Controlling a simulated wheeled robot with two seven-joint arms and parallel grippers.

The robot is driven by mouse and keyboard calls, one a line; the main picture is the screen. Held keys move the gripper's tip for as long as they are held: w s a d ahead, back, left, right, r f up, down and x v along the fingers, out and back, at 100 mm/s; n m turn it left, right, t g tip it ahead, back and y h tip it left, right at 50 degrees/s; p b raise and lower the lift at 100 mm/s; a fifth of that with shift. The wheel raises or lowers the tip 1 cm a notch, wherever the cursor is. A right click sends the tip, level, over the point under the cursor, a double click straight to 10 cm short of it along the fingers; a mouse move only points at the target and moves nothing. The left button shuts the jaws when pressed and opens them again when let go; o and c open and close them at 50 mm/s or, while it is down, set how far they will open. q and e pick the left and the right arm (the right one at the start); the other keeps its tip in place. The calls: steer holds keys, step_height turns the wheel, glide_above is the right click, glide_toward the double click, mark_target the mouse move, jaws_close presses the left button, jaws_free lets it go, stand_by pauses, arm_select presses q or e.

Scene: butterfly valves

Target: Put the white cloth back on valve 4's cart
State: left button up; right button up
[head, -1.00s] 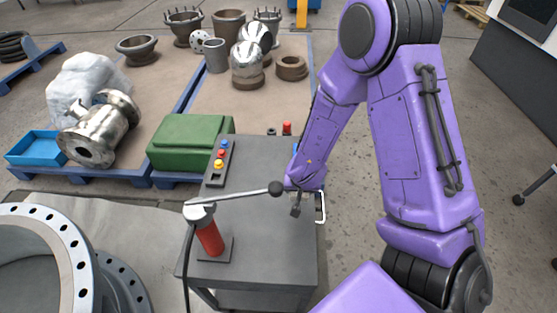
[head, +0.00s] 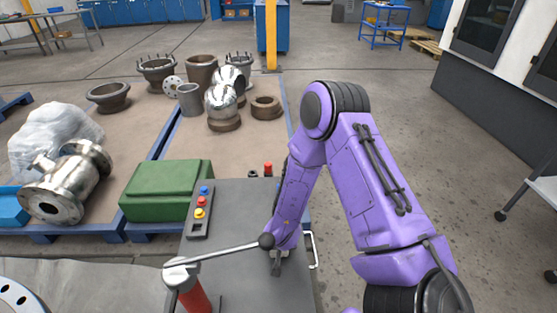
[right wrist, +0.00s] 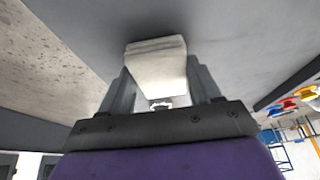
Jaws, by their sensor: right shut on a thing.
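My right gripper (head: 277,265) is low over the right part of a grey cart top (head: 240,212), near the cart's metal side handle. In the right wrist view the gripper (right wrist: 160,88) is shut on a folded white cloth (right wrist: 157,64), which sits between its two fingers. The grey surface lies just beyond the cloth there; I cannot tell whether the cloth touches it. The cloth is hidden in the head view. No valve number on the cart is readable. My left gripper is not in view.
A red hand pump (head: 194,298) with a long lever (head: 225,250) stands on the cart's near left. A button box (head: 200,212) lies behind it. A green case (head: 166,190) and metal valve parts (head: 70,183) sit on pallets beyond. Floor to the right is open.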

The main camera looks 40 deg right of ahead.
steer(key=shift+f, duration=0.1)
steer(key=o, duration=1)
steer(key=shift+r, duration=0.35)
steer(key=p+v, duration=0.2)
steer(key=v, duration=0.9)
steer(key=shift+s+a+r, duration=0.1)
steer(key=shift+r, duration=0.15)
steer(key=shift+p, duration=0.3)
